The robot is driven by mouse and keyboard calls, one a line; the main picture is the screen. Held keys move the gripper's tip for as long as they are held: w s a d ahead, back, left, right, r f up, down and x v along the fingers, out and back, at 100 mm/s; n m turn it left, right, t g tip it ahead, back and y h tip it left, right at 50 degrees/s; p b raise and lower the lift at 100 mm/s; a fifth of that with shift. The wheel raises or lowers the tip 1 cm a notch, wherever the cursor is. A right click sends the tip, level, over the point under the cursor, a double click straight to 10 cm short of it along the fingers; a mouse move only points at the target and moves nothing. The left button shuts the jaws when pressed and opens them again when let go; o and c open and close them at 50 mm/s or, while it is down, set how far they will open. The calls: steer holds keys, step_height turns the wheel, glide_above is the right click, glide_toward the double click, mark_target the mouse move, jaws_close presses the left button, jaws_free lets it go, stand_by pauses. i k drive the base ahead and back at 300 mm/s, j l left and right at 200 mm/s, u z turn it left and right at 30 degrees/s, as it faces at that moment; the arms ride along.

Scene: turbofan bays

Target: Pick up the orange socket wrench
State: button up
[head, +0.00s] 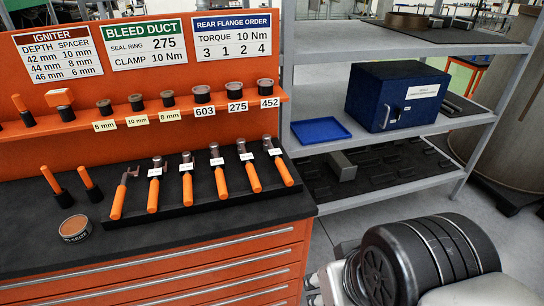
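Several orange-handled wrenches lie side by side in a black tray (215,208) on the workbench. The leftmost wrench (117,202) has a grey head and shows no white label. The others, such as the second wrench (153,195) and the rightmost wrench (284,172), carry small white labels too small to read. I cannot tell from their heads which one is the socket wrench. Two more orange-handled tools, a left one (50,179) and a right one (85,178), stand in black holders left of the tray. My gripper is not in view.
An orange ledge (190,108) above the tray holds several round parts with number tags. A round tin (76,228) sits on the black benchtop (30,240). At right, a grey shelf unit holds a blue tray (320,131) and a dark blue box (397,97).

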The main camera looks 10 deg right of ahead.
mark_target(276, 161)
steer(key=i+l+u, duration=0.75)
steer(key=i+j, duration=0.1)
